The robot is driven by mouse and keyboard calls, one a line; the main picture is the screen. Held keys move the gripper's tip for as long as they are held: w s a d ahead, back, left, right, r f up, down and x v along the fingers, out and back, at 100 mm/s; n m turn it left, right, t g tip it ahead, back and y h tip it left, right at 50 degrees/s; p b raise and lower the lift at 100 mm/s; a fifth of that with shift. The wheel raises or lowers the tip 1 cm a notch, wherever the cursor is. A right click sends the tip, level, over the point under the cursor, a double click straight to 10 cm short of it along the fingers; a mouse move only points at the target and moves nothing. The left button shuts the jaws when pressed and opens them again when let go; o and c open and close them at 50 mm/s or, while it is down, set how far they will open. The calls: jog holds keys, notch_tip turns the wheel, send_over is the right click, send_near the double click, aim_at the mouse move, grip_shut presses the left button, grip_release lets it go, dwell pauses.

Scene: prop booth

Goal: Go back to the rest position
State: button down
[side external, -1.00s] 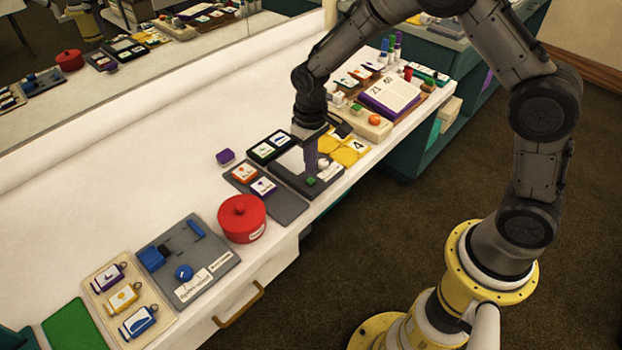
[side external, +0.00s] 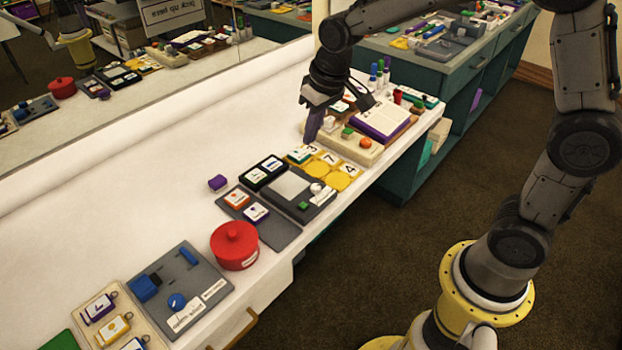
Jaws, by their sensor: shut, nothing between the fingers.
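My gripper (side external: 309,138) hangs from my arm in the upper middle of the side external view. Its purple fingers are shut with nothing between them, pointing down. They show above the bench, just behind the yellow number tiles (side external: 330,164). The fingers look clear of the bench top, though their exact height is hard to judge. The grey tray (side external: 316,207) with a pale screen and a small green block (side external: 303,206) lies in front of and to the left of my gripper.
A red pot (side external: 234,246) and a grey board (side external: 213,268) stand nearer. The white bench behind, left of my gripper, is clear up to the mirror.

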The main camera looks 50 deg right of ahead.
jog(key=s+d+r+t, duration=0.1)
jog(key=s+r+t, duration=0.1)
jog(key=s+r, duration=0.5)
jog(key=s+d+r+t, duration=0.15)
jog(key=s+r, duration=0.25)
jog(key=s, duration=0.8)
jog(key=s+f, duration=0.4)
jog(key=s, duration=0.1)
jog(key=shift+s+d+f+g, duration=0.15)
jog(key=shift+s+f+g, duration=0.1)
jog(key=shift+g, duration=0.2)
